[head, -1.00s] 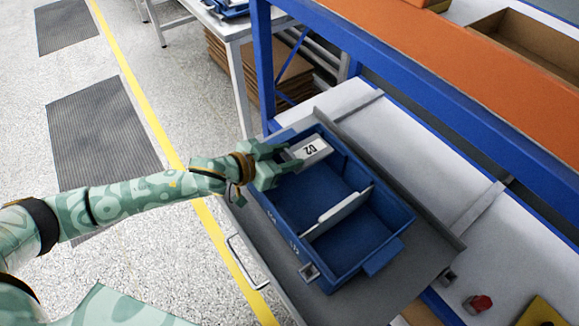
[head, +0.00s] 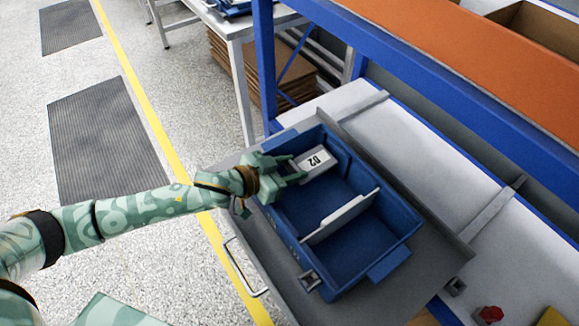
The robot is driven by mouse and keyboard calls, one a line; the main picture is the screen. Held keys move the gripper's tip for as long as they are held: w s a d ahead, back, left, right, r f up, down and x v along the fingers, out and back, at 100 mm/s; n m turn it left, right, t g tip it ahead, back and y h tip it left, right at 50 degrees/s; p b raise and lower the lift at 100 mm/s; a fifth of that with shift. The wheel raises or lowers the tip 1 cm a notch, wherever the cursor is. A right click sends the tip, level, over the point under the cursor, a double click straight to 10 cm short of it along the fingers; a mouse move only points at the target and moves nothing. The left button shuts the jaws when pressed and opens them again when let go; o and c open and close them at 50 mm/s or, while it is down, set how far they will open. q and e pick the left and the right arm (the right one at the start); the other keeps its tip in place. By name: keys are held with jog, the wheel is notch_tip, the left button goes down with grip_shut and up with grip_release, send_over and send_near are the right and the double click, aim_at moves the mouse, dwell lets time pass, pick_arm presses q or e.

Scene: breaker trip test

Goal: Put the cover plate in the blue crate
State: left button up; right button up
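The blue crate (head: 352,272) sits on a grey surface at the bench, with a pale divider (head: 341,216) across its inside. The cover plate (head: 314,161), a pale grey-white piece marked 02, is at the crate's far-left compartment, within its rim as seen from above. Whether it touches the crate floor is hard to tell. My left gripper (head: 291,171) reaches over the crate's left wall, with its fingers at the plate's near end and seemingly closed on it. The fingertips are partly hidden. My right gripper is out of view.
A blue rack post (head: 264,65) and an orange shelf (head: 430,50) stand behind the crate. A red button (head: 489,314) is at lower right. A metal handle (head: 243,268) juts out at the front. The crate's near compartment (head: 352,245) looks empty.

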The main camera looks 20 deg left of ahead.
pick_arm(q)
jog(key=o, duration=0.4)
jog(key=shift+s+a+f, duration=0.1)
jog(key=shift+s+f, duration=0.2)
jog(key=shift+f, duration=0.45)
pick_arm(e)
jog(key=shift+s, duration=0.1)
pick_arm(q)
jog(key=shift+r, duration=0.2)
jog(key=shift+w+r, duration=0.1)
jog(key=shift+r, duration=0.45)
jog(key=shift+r+p+v, duration=0.15)
jog(key=shift+p+v, duration=1.1)
jog(key=shift+v, duration=1.75)
jog(key=shift+r+p+v, duration=0.15)
jog(key=shift+p+v, duration=1.05)
jog(key=shift+v, duration=1.8)
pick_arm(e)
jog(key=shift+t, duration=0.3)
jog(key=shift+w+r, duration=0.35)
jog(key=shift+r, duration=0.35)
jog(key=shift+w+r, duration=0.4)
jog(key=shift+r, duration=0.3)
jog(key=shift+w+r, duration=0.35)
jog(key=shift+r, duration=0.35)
pick_arm(q)
jog(key=shift+w, duration=0.2)
